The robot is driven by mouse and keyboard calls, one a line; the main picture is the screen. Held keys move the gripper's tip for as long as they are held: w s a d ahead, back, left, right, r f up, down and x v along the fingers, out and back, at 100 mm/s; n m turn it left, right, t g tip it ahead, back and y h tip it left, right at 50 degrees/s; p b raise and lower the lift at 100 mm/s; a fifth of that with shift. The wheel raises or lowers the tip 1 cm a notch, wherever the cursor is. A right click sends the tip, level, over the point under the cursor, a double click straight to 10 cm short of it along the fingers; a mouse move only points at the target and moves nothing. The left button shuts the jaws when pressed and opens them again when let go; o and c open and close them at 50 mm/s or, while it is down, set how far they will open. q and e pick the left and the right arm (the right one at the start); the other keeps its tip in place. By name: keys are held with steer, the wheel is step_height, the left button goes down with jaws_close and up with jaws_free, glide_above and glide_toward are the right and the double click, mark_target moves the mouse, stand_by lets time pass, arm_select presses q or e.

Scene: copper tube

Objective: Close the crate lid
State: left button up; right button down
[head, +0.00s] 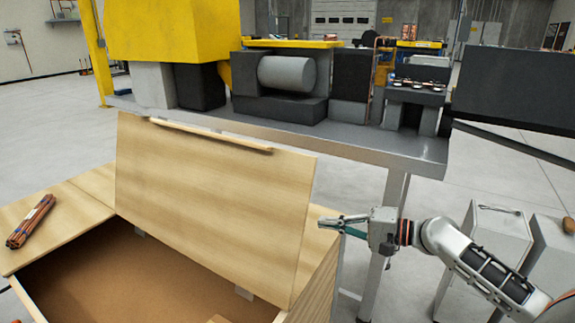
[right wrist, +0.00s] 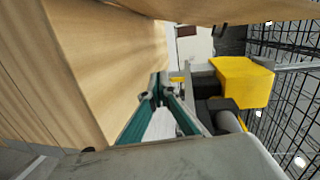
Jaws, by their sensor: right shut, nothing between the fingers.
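The wooden crate (head: 322,275) stands in the lower left of the head view, with its brown inside visible. Its lid (head: 215,205) is raised, leaning slightly back, with a thin wooden strip along the top edge. My right gripper (head: 322,221) is just right of the lid, near its right edge, with its fingers pointing left. It is shut and empty. In the right wrist view the teal fingers (right wrist: 160,90) come together close to a wooden panel (right wrist: 110,60). Whether they touch the wood I cannot tell. My left gripper is not in view.
A bundle of copper tubes (head: 31,221) lies on the crate's left top panel. Behind the lid is a grey machine table (head: 400,147) with yellow and dark blocks. Grey cabinets (head: 480,240) stand at the right, beyond my right arm.

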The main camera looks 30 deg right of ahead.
mark_target(290, 158)
step_height(290, 158, up, 16)
steer(key=d+f+m+y+b, duration=0.1)
steer(key=d+m+y, duration=0.1)
steer(key=y, duration=0.2)
steer(key=w+a+r, duration=0.1)
steer(key=a, duration=0.2)
steer(key=w+a+r, duration=0.1)
steer(key=w+a, duration=0.1)
steer(key=a, duration=0.1)
steer(key=w+a+r+p, duration=0.1)
steer(key=w+a, duration=0.1)
steer(key=a, duration=0.2)
steer(key=shift+w, duration=0.2)
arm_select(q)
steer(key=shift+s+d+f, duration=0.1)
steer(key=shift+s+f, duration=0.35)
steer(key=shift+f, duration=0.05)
arm_select(e)
steer(key=shift+s+a, duration=0.15)
steer(key=shift+a, duration=0.2)
